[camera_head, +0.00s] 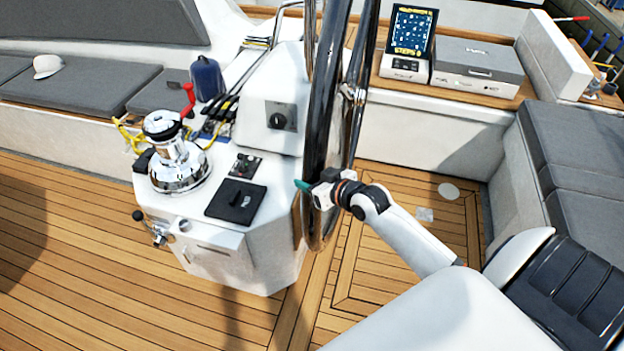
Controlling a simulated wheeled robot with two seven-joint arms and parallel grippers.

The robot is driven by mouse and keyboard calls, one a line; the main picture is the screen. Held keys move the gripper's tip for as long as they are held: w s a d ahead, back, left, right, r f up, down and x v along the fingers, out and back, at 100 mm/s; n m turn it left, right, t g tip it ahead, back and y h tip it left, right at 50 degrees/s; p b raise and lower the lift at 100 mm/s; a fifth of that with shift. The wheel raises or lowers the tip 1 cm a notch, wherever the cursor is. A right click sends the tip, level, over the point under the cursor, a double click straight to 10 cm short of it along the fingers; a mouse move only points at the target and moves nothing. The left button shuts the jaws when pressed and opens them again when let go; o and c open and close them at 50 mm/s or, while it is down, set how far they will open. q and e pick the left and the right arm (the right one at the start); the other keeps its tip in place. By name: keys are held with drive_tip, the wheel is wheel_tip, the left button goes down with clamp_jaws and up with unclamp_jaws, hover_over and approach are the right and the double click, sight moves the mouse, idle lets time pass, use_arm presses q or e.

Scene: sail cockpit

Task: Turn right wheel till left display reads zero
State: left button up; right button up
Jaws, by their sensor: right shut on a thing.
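The wheel (321,110) is a large dark-rimmed steering wheel seen nearly edge-on, standing beside the white helm console (270,140). My right gripper (305,188) reaches in from the lower right and is shut on the wheel's rim low down, with a green fingertip showing on the rim's left side. A second wheel and any other display are not clearly seen. My left gripper is not in view.
A chrome winch (178,165) with a red handle stands on the console's left part, near a black panel (236,201). A grey case (478,66) sits right of the display. Grey cushioned benches line both sides. Wooden deck is open at lower left.

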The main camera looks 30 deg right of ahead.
drive_tip(key=o, duration=1.3)
drive_tip(key=shift+f, duration=0.15)
drive_tip(key=shift+o, duration=0.2)
drive_tip(key=b+v, duration=0.2)
drive_tip(key=v, duration=1)
drive_tip(key=shift+f, duration=0.1)
